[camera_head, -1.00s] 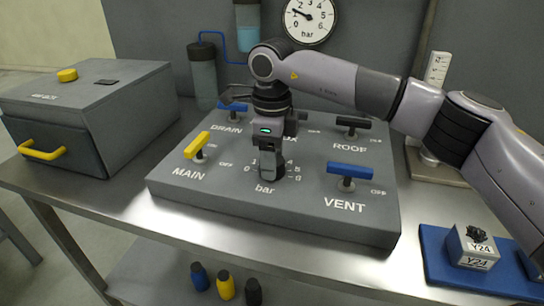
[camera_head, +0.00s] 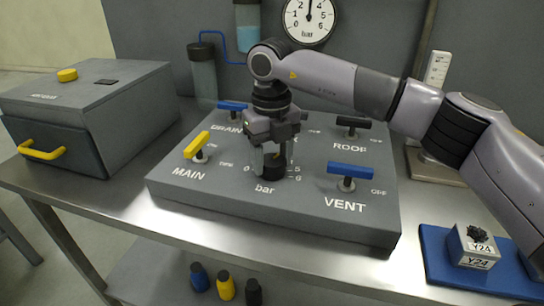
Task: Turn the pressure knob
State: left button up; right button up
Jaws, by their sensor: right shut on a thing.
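The pressure knob (camera_head: 274,168) is a dark round knob at the front middle of the grey panel (camera_head: 290,213), with a numbered scale and the word "bar" around it. My right gripper (camera_head: 274,153) points down and is shut on the knob, covering much of it. The round gauge (camera_head: 310,18) on the back wall is marked in bar, and its needle points straight up, near 3. My left gripper is not in view.
Lever handles stand around the knob: yellow MAIN (camera_head: 197,145), blue VENT (camera_head: 349,170), blue DRAIN (camera_head: 232,106) and black ROOF (camera_head: 353,123). A grey box (camera_head: 130,115) is at left. A blue mat (camera_head: 440,270) with a Y24 block (camera_head: 473,247) is at right.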

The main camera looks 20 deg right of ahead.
aim_at(272, 160)
jog(key=shift+r+m, duration=0.1)
jog(key=shift+m, duration=0.8)
jog(key=o, duration=1)
jog(key=shift+o, duration=0.2)
jog(key=shift+r, duration=3.55)
jog(key=shift+s, duration=0.1)
